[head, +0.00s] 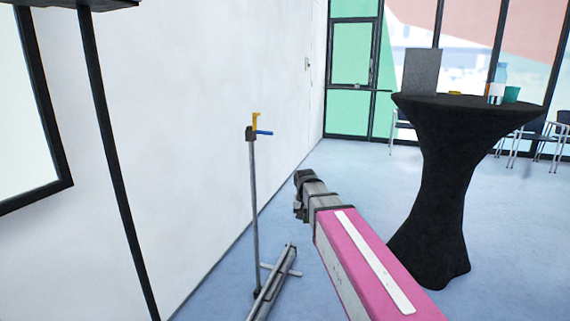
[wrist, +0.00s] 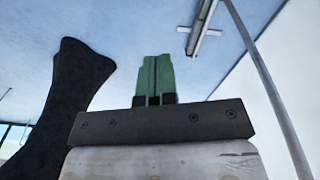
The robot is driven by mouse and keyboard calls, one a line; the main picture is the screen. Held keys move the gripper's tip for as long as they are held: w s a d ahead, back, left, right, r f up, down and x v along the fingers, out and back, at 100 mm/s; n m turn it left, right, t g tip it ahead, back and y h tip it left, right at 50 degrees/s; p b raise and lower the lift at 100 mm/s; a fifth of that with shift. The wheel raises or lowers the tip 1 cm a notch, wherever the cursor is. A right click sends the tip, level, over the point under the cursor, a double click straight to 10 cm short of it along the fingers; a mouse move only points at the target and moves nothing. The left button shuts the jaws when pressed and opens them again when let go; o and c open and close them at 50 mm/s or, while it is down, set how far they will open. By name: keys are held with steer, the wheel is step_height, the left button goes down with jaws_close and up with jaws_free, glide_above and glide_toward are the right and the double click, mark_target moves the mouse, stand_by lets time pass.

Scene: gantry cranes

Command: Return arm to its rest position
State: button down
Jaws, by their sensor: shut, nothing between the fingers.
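My arm reaches forward from the bottom right of the head view, a pink link with a white strip and a grey and black end. My gripper shows in the wrist view (wrist: 157,62) as two green fingers pressed together, shut and empty. In the head view its fingers cannot be made out at the arm's dark end. The arm's end hangs above the blue floor (head: 335,165), between a thin stand and a black-draped table, apparently touching neither.
The thin grey stand (head: 254,200) with a yellow and blue top is left of my arm, near the white wall (head: 190,120). The black table (head: 440,180) at right holds a grey panel (head: 422,72), a bottle (head: 496,84) and a green cup (head: 511,94). Chairs (head: 545,142) stand behind.

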steer(key=s+d+f, duration=0.5)
steer(key=s+f, duration=0.3)
steer(key=s+d+f+n+g, duration=0.1)
steer(key=s+d+f, duration=0.4)
steer(key=s+f, duration=0.3)
steer(key=shift+s+d+y, duration=0.3)
steer(key=shift+d, duration=0.05)
stand_by(0.7)
